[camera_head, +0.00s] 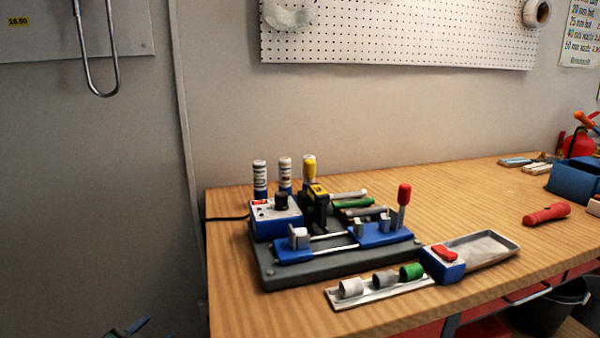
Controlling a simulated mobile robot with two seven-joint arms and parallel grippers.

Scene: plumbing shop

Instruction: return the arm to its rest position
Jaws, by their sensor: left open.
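Only the tip of my left gripper (128,329) shows, low at the bottom edge of the head view, left of the workbench (235,310). It is open, and I see nothing between its fingers. It is apart from the bench and everything on it. The rest of the left arm is out of frame. My right gripper is not in view.
A blue and grey machine (340,268) with a red-knobbed lever stands on the bench. In front lie a strip with short fittings (382,288) and a metal tray (478,248). A red torch (546,214) lies right. Floor space left of the bench looks clear.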

